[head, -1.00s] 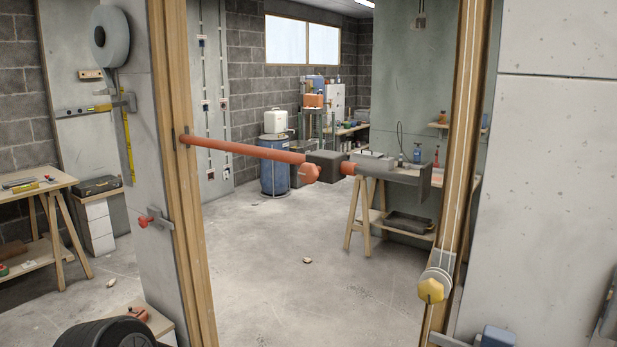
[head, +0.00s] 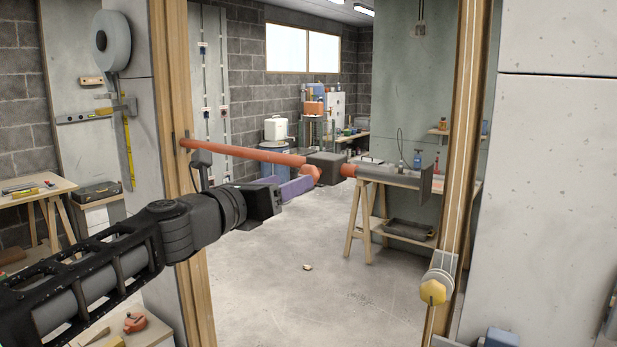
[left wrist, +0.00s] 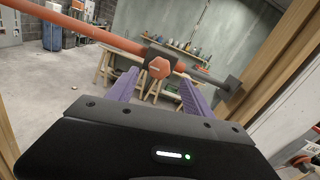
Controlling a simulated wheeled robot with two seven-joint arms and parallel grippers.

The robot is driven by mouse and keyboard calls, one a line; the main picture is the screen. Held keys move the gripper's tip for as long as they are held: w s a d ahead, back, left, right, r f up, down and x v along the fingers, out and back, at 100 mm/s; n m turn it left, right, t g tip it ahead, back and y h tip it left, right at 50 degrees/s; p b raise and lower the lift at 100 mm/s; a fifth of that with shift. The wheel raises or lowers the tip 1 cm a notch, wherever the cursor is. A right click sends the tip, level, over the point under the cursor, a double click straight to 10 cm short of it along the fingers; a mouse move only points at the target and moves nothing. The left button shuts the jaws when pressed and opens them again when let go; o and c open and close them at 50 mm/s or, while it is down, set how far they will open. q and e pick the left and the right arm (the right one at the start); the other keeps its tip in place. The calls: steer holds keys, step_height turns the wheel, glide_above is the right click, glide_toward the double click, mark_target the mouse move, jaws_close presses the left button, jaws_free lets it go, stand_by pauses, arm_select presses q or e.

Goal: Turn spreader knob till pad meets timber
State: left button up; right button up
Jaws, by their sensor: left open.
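The spreader is an orange-red tube (head: 240,152) reaching from the left timber post (head: 176,130) to a dark block (head: 326,166). A red faceted knob (head: 311,174) sits on the block's near side; it also shows in the left wrist view (left wrist: 159,67). Right of the block, a grey rod ends in a grey pad plate (left wrist: 232,88). A small gap seems to show between the plate and the right timber (left wrist: 278,62). My left gripper (head: 295,183) is open, its purple fingers pointing at the knob. In the wrist view the knob appears between the fingertips; contact is unclear. My right gripper is out of view.
Through the opening stand a workbench (head: 385,180) with bottles and a blue drum (head: 272,160). A small piece (head: 307,267) lies on the otherwise clear floor.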

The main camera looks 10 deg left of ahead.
mark_target(313, 174)
arm_select(q)
steer(key=shift+w, duration=0.1)
steer(key=p+x, duration=0.1)
steer(key=x, duration=0.6)
steer(key=shift+w+d, duration=0.15)
steer(key=shift+w, duration=0.2)
steer(key=shift+f, duration=0.1)
jaws_close()
